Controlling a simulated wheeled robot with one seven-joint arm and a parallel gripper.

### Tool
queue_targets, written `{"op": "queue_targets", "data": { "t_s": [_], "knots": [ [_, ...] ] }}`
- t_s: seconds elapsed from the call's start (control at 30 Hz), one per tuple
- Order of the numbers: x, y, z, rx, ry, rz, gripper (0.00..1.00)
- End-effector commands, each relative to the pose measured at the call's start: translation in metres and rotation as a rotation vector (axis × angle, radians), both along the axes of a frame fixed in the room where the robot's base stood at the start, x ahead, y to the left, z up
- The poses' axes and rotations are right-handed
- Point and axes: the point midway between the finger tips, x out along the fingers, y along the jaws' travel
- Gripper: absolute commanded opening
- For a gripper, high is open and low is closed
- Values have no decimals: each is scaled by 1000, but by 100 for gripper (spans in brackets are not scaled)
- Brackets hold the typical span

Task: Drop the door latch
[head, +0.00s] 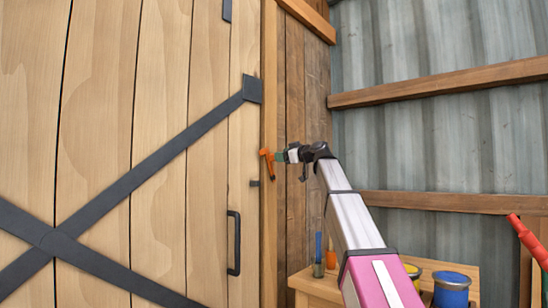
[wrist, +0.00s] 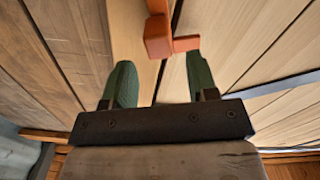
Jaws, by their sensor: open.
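The orange door latch (head: 265,153) is at the right edge of the wooden door (head: 155,110), by the door frame. In the wrist view the latch (wrist: 158,36) shows as an orange bar with a block end and a short side arm. My gripper (head: 280,156) is just right of the latch in the head view. In the wrist view my gripper's (wrist: 160,75) two green fingers are apart, with the latch beyond and between their tips. I see no clear contact. A small dark bracket (head: 254,183) sits on the door edge below the latch.
A black door handle (head: 234,243) is below the latch, and dark cross straps run over the door. At lower right a wooden bench (head: 305,284) holds a blue paint can (head: 451,289), a yellow can (head: 412,271) and small bottles. A red-handled tool (head: 528,240) is at the right edge.

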Motion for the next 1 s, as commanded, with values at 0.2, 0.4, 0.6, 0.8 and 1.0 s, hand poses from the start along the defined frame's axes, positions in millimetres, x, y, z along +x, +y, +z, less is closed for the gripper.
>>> {"op": "queue_targets", "data": {
  "t_s": [0.2, 0.4, 0.6, 0.8, 1.0],
  "knots": [
    [23, 27, 0, -1, 1, 1, 53],
    [31, 39, 0, 0, 1, 0, 53],
    [32, 41, -1, -1, 1, 0, 53],
    [32, 41, -1, -1, 1, 0, 30],
    [32, 41, -1, -1, 1, 0, 0]
  ]
}}
